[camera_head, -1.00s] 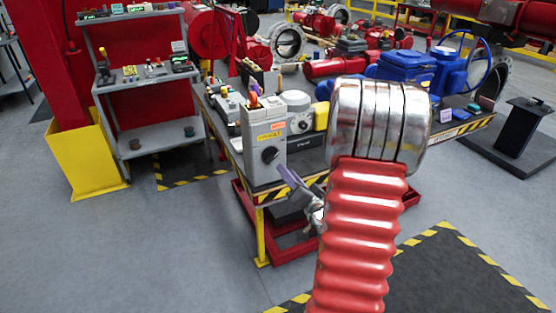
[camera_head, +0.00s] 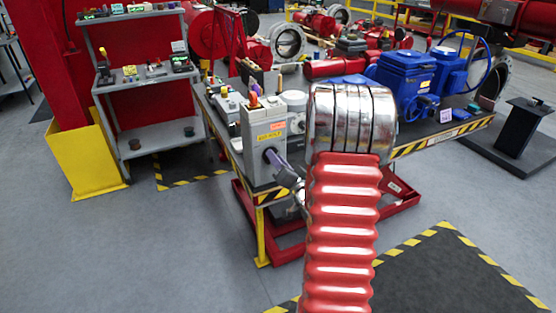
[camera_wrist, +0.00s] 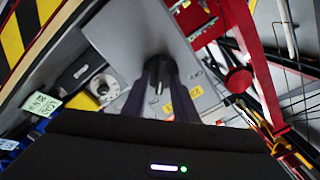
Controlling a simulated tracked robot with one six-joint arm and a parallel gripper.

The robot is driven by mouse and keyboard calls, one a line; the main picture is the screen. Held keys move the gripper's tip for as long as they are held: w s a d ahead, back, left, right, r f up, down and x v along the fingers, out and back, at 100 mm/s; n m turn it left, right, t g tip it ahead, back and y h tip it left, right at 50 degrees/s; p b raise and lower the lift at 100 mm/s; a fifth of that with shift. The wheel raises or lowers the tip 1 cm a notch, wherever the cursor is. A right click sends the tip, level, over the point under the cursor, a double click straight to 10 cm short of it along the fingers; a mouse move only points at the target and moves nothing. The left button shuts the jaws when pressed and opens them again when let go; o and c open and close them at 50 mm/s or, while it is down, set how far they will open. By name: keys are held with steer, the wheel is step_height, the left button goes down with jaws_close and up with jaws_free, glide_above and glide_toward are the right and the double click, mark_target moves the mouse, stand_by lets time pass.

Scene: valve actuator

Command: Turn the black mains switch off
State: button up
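The grey mains box (camera_head: 262,135) stands at the near corner of the bench, with yellow and orange labels on its front. The black mains switch is a round knob on that front; in the head view my gripper (camera_head: 274,160) largely covers it. In the wrist view, the tilted grey box face (camera_wrist: 145,40) fills the middle. The dark fingers (camera_wrist: 160,90) point straight at the knob place, with a pale mark between them. The knob blends into the dark fingers, so I cannot tell whether they are closed on it.
A grey dial unit (camera_head: 297,112) sits just right of the box on the bench. Blue valve actuators (camera_head: 408,78) stand further right. A grey shelf (camera_head: 150,130) and a yellow post base (camera_head: 92,160) are at the left.

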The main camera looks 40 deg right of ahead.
jaws_close()
steer(key=shift+s+d, duration=0.1)
steer(key=shift+n, duration=0.3)
steer(key=n, duration=1.1)
steer(key=a+n, duration=0.1)
steer(key=n, duration=0.4)
steer(key=shift+f+n, duration=0.2)
steer(key=shift+n, duration=0.2)
steer(key=shift+a, duration=0.1)
stand_by(0.3)
